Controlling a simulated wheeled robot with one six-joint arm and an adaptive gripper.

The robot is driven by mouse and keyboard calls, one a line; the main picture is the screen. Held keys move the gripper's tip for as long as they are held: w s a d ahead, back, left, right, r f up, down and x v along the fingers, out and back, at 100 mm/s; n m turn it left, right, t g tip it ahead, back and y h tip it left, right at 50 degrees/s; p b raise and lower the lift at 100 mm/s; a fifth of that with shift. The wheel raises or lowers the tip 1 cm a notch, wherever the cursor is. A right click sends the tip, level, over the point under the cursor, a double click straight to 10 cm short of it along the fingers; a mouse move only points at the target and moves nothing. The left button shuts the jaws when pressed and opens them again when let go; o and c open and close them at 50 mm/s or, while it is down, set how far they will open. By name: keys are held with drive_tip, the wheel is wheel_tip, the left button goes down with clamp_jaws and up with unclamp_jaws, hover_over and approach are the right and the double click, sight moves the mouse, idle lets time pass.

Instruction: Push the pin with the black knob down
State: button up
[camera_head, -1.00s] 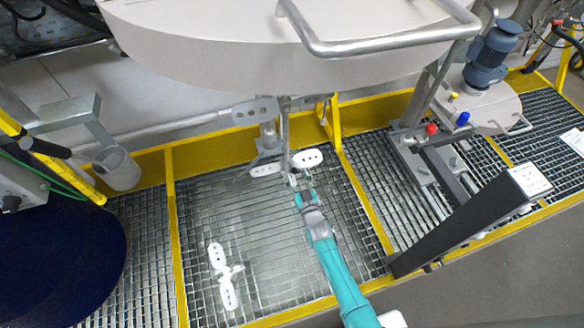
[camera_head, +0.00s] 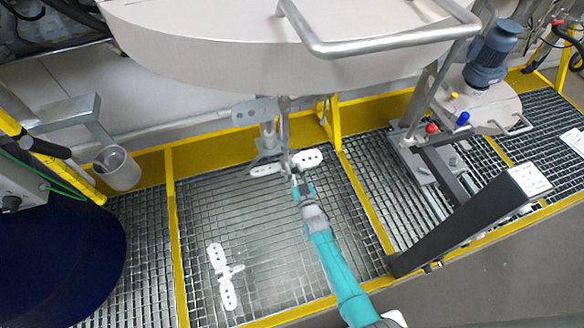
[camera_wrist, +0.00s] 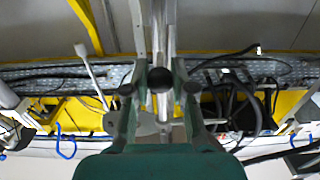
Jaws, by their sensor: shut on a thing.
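The black knob (camera_wrist: 160,79) is a small dark ball in the middle of the wrist view, in line with a pale metal bar behind it. My gripper (camera_wrist: 159,88) has its green fingers on both sides of the knob and is shut on it. In the head view my gripper (camera_head: 296,181) is at the lower end of the upright metal bar (camera_head: 284,130) under the large pale drum lid. The knob is too small and covered to make out there, and the pin's shaft is hidden.
The large round lid (camera_head: 220,50) with its bent handle (camera_head: 375,42) overhangs the spot. White slotted plates lie on the grating (camera_head: 308,158) near my gripper. A yellow post (camera_head: 335,122) stands close on the right. The grating (camera_head: 270,240) in front is mostly clear.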

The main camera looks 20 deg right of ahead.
drive_tip(key=shift+f, duration=0.9)
drive_tip(key=o, duration=1)
drive_tip(key=shift+s, duration=5)
